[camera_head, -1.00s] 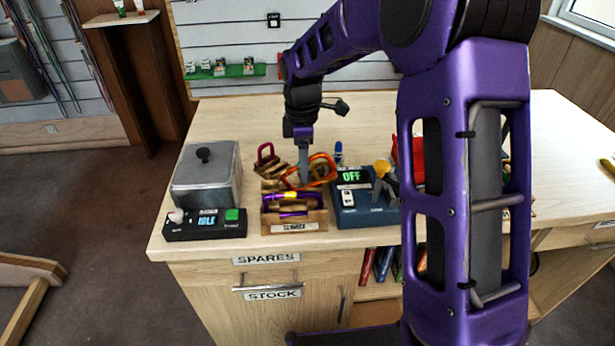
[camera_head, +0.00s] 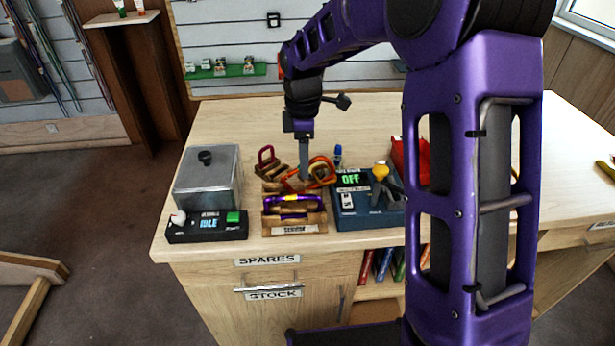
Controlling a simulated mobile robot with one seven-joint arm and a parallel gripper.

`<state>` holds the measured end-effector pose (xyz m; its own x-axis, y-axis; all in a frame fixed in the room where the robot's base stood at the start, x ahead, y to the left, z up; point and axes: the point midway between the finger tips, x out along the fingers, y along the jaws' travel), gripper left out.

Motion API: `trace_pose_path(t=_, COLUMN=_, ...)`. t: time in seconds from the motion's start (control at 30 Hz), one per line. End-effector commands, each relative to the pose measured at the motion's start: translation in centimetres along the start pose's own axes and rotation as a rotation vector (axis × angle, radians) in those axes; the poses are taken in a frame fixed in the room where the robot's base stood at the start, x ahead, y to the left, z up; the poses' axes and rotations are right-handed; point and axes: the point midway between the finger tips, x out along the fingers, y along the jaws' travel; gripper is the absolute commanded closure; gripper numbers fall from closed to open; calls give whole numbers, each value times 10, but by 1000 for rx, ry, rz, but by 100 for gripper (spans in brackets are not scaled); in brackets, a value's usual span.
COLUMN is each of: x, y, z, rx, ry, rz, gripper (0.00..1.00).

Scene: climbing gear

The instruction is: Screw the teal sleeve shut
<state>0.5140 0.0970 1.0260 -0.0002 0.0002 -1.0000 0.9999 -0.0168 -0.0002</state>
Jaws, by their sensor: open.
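A wooden rack (camera_head: 296,222) on the counter holds several carabiners. A purple carabiner (camera_head: 292,201) with a small yellow part lies in its front part. An orange carabiner (camera_head: 322,172) is behind it, and a dark red one (camera_head: 266,154) stands at the back left. I cannot make out a teal sleeve on any of them. My gripper (camera_head: 305,176) points down at the orange carabiner, its fingers overlapping it in the picture. The jaws are open, but the fingertips are small and partly hidden, so contact is unclear.
A metal lidded box (camera_head: 210,184) and a black panel reading IDLE (camera_head: 206,227) stand left of the rack. A blue device reading OFF (camera_head: 357,210) with a yellow knob stands close on the right. A red bin (camera_head: 412,165) is partly behind my arm. The back counter is clear.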

Motion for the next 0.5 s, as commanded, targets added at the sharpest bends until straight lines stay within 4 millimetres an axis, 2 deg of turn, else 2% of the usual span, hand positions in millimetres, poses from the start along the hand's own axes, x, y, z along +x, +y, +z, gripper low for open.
trace_pose_path(t=0.5, x=0, y=7, z=0, rx=0, ry=0, rz=1, gripper=45)
